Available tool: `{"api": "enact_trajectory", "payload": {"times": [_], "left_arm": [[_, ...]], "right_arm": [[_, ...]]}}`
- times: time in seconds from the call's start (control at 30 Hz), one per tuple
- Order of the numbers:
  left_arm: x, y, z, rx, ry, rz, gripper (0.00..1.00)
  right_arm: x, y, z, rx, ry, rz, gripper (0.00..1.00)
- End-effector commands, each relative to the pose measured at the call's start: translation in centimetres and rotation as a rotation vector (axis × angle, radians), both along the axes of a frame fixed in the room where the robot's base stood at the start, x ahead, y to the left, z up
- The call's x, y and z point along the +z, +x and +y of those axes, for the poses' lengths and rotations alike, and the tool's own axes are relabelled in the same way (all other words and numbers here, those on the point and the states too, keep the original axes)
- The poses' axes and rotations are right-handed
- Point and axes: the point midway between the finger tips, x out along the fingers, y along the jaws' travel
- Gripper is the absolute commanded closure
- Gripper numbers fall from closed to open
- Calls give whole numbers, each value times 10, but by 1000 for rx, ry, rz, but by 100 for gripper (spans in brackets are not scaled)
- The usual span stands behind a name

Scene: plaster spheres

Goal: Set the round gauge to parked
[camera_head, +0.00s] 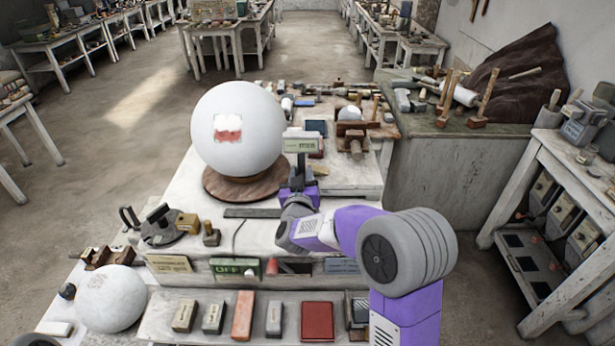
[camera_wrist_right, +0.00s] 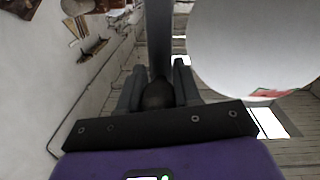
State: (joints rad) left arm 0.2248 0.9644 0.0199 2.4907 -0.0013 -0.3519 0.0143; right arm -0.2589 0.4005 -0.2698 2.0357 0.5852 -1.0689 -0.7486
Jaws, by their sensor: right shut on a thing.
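My right gripper (camera_head: 298,172) is just right of the large white plaster sphere (camera_head: 238,130), which has a white and red patch and rests on a round wooden base (camera_head: 245,185). The gripper is shut on a dark upright bar (camera_wrist_right: 159,38); the wrist view shows the bar between the fingers (camera_wrist_right: 158,92). A pale plate with dark lettering (camera_head: 302,143) shows above the fingers. I cannot make out a dial, so I cannot tell whether the bar belongs to the round gauge. The sphere also fills the wrist view's upper right (camera_wrist_right: 260,45). My left gripper is out of view.
Several blocks lie on the lower shelf, with a smaller sphere (camera_head: 111,298) at left. Tools crowd the bench behind the gripper. Open floor (camera_head: 110,160) lies left.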

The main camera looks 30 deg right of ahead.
Motion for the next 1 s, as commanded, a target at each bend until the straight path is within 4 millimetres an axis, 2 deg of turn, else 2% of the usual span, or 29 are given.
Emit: {"api": "enact_trajectory", "payload": {"times": [0.37,0.4,0.53,0.57,0.87,1.0], "left_arm": [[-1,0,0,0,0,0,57],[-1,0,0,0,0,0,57],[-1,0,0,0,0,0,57],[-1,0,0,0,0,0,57],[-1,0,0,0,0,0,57],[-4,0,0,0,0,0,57]], "right_arm": [[0,-2,-5,-6,-2,1,100],[0,-2,-5,-7,-2,1,66],[0,-2,-5,-6,-1,1,46],[0,-2,-5,-6,-1,1,44],[0,-2,-1,1,0,0,44],[0,-15,7,3,1,0,44]]}}
